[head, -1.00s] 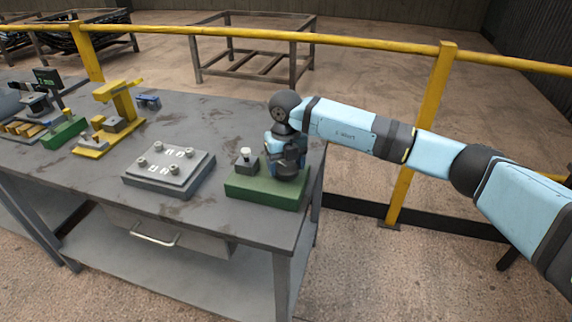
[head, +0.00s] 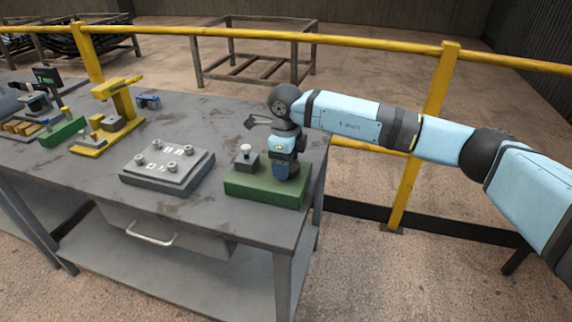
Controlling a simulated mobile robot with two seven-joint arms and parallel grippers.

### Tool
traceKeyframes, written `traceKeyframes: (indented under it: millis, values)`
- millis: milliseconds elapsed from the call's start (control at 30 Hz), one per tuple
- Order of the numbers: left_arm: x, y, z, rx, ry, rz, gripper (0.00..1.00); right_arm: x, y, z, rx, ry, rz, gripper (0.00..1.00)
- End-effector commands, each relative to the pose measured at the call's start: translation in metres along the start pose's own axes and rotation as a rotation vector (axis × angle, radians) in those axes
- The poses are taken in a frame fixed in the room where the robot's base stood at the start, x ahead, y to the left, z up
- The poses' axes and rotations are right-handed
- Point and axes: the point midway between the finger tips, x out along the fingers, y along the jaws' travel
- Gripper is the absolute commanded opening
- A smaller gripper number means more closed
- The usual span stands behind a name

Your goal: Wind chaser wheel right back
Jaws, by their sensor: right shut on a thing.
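A green block (head: 262,194) sits on the near right corner of the grey workbench. A small dark box (head: 245,162) with a pale knob (head: 245,149) on top stands on its left part. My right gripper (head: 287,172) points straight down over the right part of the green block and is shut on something. The held part is hidden by the gripper, so I cannot tell its shape. I cannot make out the chaser wheel by itself. My left gripper is not in view.
A grey plate (head: 166,163) with several round posts and white marks lies left of the green block. Further left stand a yellow press (head: 112,110) and a small green-based fixture (head: 63,131). A yellow railing (head: 370,45) runs behind the bench.

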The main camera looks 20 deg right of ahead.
Motion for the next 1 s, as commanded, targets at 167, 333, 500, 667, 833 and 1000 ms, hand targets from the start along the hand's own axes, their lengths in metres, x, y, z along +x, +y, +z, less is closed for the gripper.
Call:
traceKeyframes:
  millis: [167,333,500,667,833,1000]
  values:
    - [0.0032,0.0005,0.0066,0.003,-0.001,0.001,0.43,0.0004,0.0003,0.0002,-0.165,-0.002,-0.001,0.45]
    - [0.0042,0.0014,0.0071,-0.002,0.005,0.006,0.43,0.0004,0.0011,0.0000,-0.327,-0.001,-0.002,0.45]
    - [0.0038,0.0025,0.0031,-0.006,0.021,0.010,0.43,0.0002,0.0022,-0.0001,-0.488,-0.002,-0.002,0.45]
    - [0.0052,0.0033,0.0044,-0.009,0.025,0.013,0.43,0.0002,0.0028,-0.0005,-0.640,-0.002,-0.002,0.45]
    - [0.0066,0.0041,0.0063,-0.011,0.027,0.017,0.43,-0.0001,0.0033,-0.0010,-0.788,-0.002,-0.003,0.45]
    - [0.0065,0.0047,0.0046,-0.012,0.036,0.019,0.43,-0.0001,0.0037,-0.0016,-0.912,-0.002,-0.001,0.45]
